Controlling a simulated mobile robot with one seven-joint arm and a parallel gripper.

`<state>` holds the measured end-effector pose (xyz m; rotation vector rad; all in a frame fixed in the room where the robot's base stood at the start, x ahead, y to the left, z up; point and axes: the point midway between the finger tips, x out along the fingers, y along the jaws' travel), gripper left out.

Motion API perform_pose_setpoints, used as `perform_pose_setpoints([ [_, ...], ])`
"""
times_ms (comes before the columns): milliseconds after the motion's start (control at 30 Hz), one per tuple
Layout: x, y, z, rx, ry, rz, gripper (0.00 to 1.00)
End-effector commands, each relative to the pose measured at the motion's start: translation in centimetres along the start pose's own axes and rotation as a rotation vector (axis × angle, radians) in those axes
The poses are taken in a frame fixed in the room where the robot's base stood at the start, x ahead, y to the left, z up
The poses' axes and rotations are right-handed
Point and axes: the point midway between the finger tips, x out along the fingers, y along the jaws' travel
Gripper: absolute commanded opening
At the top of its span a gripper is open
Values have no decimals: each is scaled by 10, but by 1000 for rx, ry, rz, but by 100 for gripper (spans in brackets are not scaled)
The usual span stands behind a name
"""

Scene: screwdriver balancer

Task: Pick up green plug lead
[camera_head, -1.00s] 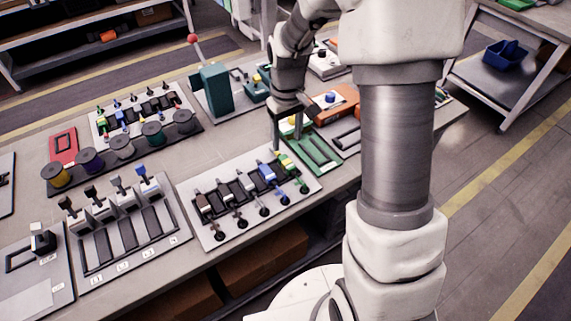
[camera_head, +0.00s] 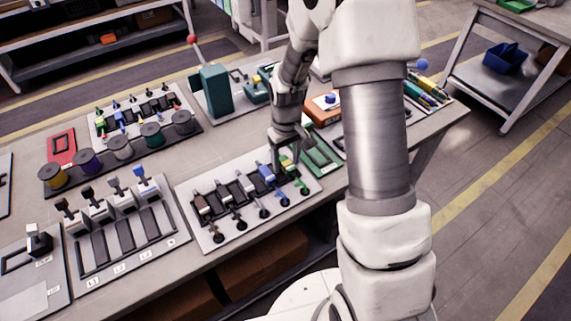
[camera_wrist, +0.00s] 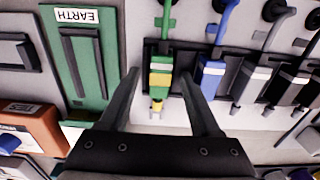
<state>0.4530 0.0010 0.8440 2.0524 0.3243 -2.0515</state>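The green plug lead (camera_wrist: 161,72) has a green body with a yellow band and a green cable, and lies in its place at the end of a row of leads on a pale board. In the head view the green lead (camera_head: 287,165) is at the board's right end, partly covered by my gripper (camera_head: 284,160). In the wrist view my gripper (camera_wrist: 160,95) is open, with one finger on each side of the lead and a gap to each. The fingers sit above the board; their exact height is unclear.
A blue lead (camera_wrist: 213,70) lies close to the right finger, with several dark leads beyond it. A green EARTH panel (camera_wrist: 88,75) is left of the left finger. An orange block (camera_wrist: 34,125) stands at the lower left.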

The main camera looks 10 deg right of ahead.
Motion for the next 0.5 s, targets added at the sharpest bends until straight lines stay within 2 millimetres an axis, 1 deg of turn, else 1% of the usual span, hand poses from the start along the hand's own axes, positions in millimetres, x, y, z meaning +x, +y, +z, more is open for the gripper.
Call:
perform_pose_setpoints([
  [33,0,0,0,0,0,0,54],
  [333,0,0,0,0,0,0,0],
  [500,0,0,0,0,0,0,0],
])
